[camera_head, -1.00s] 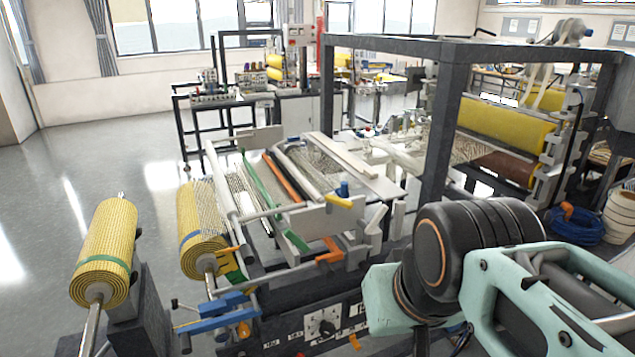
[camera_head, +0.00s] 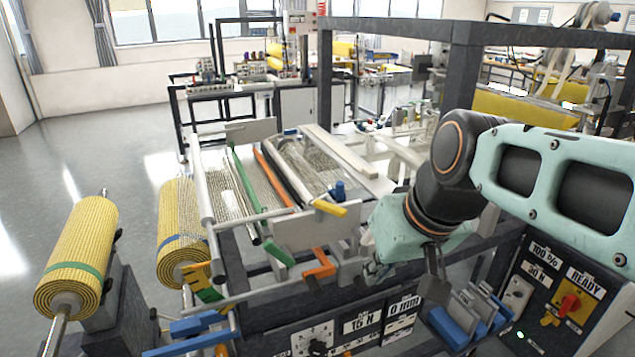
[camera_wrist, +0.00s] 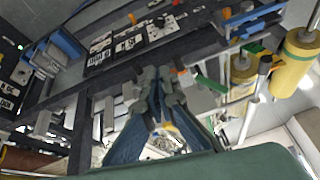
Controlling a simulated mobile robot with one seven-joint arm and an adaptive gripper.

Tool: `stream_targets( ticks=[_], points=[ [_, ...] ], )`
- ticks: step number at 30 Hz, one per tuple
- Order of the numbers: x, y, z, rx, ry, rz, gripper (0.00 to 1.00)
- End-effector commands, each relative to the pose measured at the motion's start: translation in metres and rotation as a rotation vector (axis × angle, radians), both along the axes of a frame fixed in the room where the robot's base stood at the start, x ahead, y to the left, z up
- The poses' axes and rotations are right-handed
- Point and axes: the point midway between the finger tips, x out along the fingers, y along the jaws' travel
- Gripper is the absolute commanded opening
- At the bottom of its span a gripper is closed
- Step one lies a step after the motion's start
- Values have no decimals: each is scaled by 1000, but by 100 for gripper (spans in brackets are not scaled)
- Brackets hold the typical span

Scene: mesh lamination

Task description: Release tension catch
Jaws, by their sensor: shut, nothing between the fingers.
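My gripper (camera_head: 368,275) is at the front of the laminating machine, just right of an orange lever (camera_head: 318,266). In the wrist view, its fingers (camera_wrist: 157,78) are together with nothing between them, and the orange lever (camera_wrist: 185,78) shows close beside the tips. I cannot tell whether they touch. A yellow-tipped lever (camera_head: 328,207) sits behind on a grey plate. A green lever (camera_head: 278,250) lies left of the orange one. Which part is the tension catch is not clear from the frames.
Yellow mesh rolls (camera_head: 76,255) stand on the left. Blue clamp arms (camera_head: 190,328) stick out at the front left, with blue blocks (camera_head: 455,328) at the front right. A control panel (camera_head: 560,290) and dark frame posts (camera_head: 458,90) stand on the right.

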Motion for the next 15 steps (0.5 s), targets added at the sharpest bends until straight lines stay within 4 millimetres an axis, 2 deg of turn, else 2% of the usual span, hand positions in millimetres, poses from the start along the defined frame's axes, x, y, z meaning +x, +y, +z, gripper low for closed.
stream_targets(
  ticks=[1,6,15],
  points=[
    [13,0,-11,3,13,28,0],
    [53,-6,-29,-8,34,109,0],
    [105,-15,-53,-73,50,209,0]
  ],
)
